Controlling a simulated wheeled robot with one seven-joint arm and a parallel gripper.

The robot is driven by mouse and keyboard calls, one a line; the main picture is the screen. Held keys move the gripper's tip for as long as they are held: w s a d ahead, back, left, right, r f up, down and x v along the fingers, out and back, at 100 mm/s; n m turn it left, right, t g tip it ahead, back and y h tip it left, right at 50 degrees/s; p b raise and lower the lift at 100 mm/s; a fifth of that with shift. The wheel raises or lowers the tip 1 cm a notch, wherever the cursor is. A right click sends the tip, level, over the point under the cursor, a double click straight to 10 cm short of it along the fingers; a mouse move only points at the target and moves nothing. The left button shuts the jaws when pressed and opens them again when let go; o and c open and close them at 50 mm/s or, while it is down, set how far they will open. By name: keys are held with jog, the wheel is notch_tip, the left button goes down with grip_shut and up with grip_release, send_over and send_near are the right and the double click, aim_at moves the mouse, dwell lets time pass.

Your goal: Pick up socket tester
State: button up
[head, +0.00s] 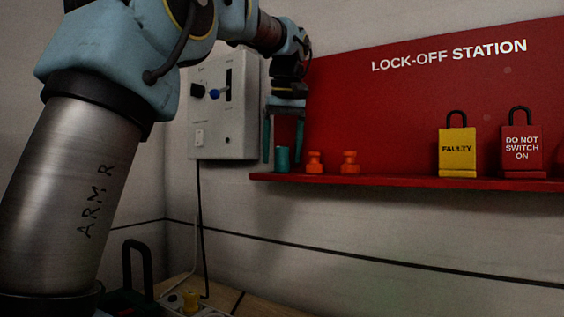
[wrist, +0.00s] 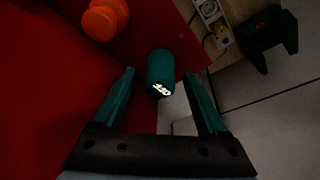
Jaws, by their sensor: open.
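No thing is marked as a socket tester, and I cannot tell for sure which one it is. A small teal cylinder (head: 282,160) stands at the left end of the red shelf. In the wrist view the cylinder (wrist: 160,68) shows a white mark on its near end. My gripper (head: 283,149) is open and points down over it. In the wrist view my gripper's teal fingers (wrist: 159,75) lie left and right of the cylinder, with gaps on both sides. A yellow plug-like piece (head: 191,301) sits on a pale socket strip low in the head view.
Two orange spools (head: 315,162) stand right of the cylinder on the shelf (head: 400,187). A yellow padlock (head: 457,155) and a red padlock (head: 521,152) stand farther right. A grey switch box (head: 225,110) hangs on the wall behind my gripper. A dark handled object (wrist: 266,38) shows upper right.

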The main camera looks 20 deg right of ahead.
grip_shut()
dwell(0.5)
